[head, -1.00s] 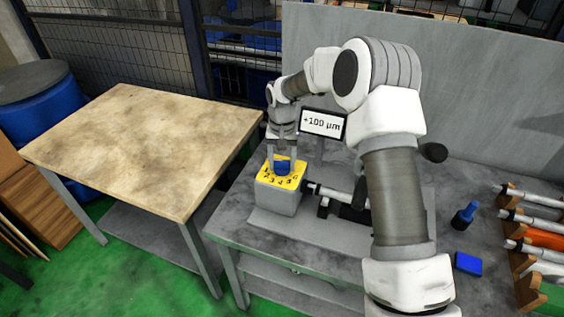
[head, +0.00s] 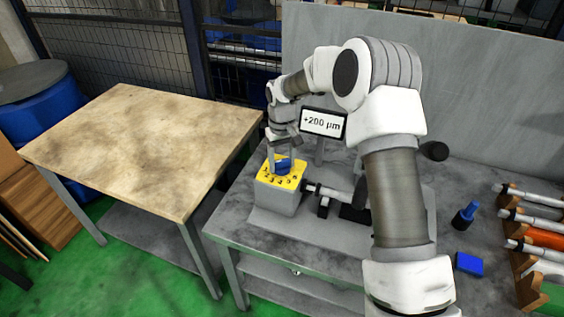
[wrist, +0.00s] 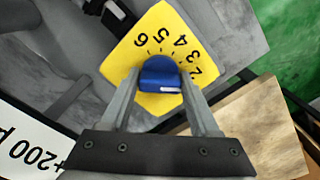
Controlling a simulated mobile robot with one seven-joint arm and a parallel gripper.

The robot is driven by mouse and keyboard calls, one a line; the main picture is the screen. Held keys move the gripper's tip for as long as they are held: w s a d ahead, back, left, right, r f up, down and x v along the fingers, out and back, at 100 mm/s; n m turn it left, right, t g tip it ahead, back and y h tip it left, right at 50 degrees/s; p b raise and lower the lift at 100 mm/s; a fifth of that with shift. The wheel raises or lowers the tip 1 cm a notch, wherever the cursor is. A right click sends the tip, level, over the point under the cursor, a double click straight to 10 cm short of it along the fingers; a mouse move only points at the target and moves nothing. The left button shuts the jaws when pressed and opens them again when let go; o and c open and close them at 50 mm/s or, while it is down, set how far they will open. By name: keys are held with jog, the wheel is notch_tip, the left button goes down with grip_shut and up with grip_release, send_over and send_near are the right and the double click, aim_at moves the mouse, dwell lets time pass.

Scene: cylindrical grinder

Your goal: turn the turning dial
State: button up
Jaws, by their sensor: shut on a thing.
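The turning dial (head: 283,167) is a blue knob on a yellow numbered plate on top of a grey box (head: 281,198). In the wrist view the blue dial (wrist: 160,75) sits between my two fingers, with figures from 2 to 6 visible around it on the yellow plate (wrist: 148,48). My gripper (head: 283,163) points down from above and is shut on the dial; it also shows in the wrist view (wrist: 160,84). A display (head: 323,123) behind the box reads +200 µm. Part of the number scale is hidden by my fingers.
A cylindrical workpiece setup (head: 330,193) lies just right of the box. A blue block (head: 468,263) and a rack of rods (head: 525,235) are on the right of the grey table. A bare wooden-topped table (head: 140,145) stands at left.

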aim_at(282, 160)
jog(key=shift+n, duration=0.3)
jog(key=o, duration=1.3)
jog(key=shift+r, duration=8.75)
